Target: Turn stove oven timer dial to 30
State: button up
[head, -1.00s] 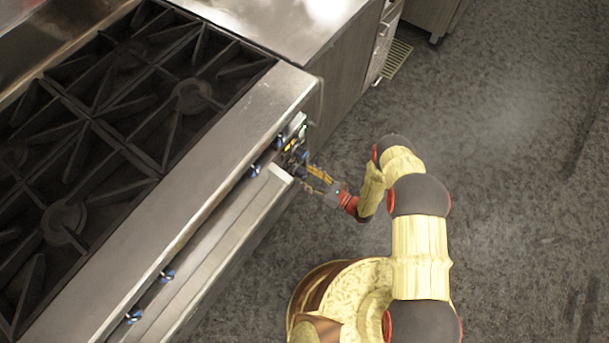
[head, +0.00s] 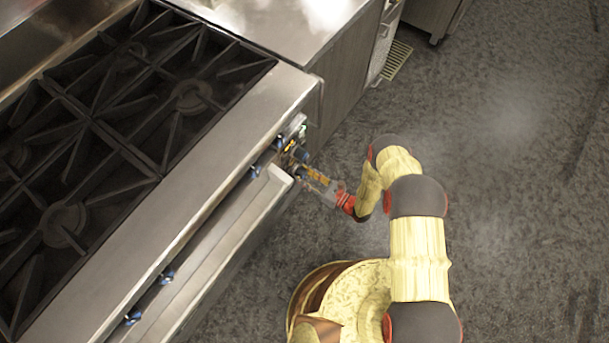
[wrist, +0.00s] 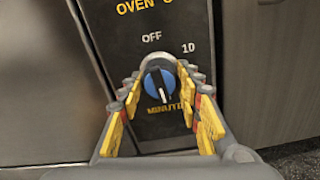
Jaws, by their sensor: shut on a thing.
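The timer dial (wrist: 158,86) is a round blue knob with a pale, nearly upright line across it. It sits on a black panel (wrist: 132,35) with "OFF" above it, "10" to its upper right and "MINUTE" lettering below, partly covered. My gripper (wrist: 163,84) has its yellow-padded fingers on either side of the dial and is shut on it. Other timer marks are hidden or unreadable. In the head view my gripper (head: 301,163) is at the right end of the stove front (head: 165,215), and the dial is too small to read there.
Other blue knobs (head: 166,274) line the stove front to the left. A long metal ledge (head: 222,243) juts out below them. Black burner grates (head: 75,160) cover the top. A cabinet (head: 345,80) stands to the right. The floor (head: 520,180) at right is clear.

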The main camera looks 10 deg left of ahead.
jog(key=shift+c, duration=1.4)
jog(key=shift+m+b, duration=0.5)
jog(key=shift+m, duration=0.1)
jog(key=o, duration=1.2)
jog(key=shift+c, duration=0.2)
jog(key=v, duration=1.2)
